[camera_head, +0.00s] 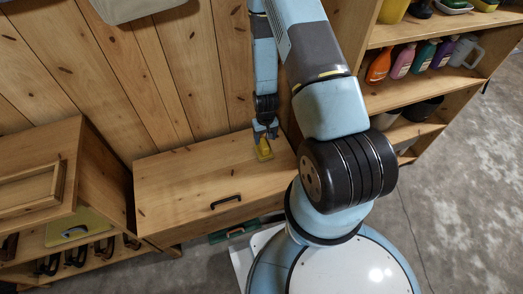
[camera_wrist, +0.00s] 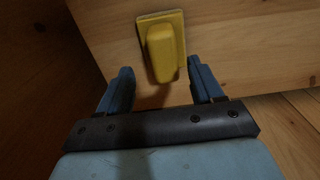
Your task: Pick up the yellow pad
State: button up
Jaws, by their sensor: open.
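The yellow pad (camera_wrist: 165,45) lies on the pale wooden top of a low chest. It has a flat base and a raised, rounded block on it. In the head view the pad (camera_head: 264,150) is near the right back part of the chest top. My gripper (camera_wrist: 160,85) is open, with its two blue fingers apart on either side of the pad's near end in the wrist view. The head view shows my gripper (camera_head: 264,137) just above the pad. Whether a finger touches the pad cannot be told.
A plank wall (camera_head: 150,80) stands close behind. A shelf with several bottles (camera_head: 402,62) is at right, and a wooden cabinet (camera_head: 100,180) at left.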

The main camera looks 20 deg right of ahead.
aim_at(264, 143)
jog(key=shift+s+a+f, duration=0.1)
jog(key=shift+a+f, duration=0.05)
jog(key=shift+f, duration=1.35)
jog(key=shift+a+f, duration=0.15)
jog(key=shift+f, duration=1.3)
jog(key=c, duration=1.2)
jog(key=shift+r, duration=0.1)
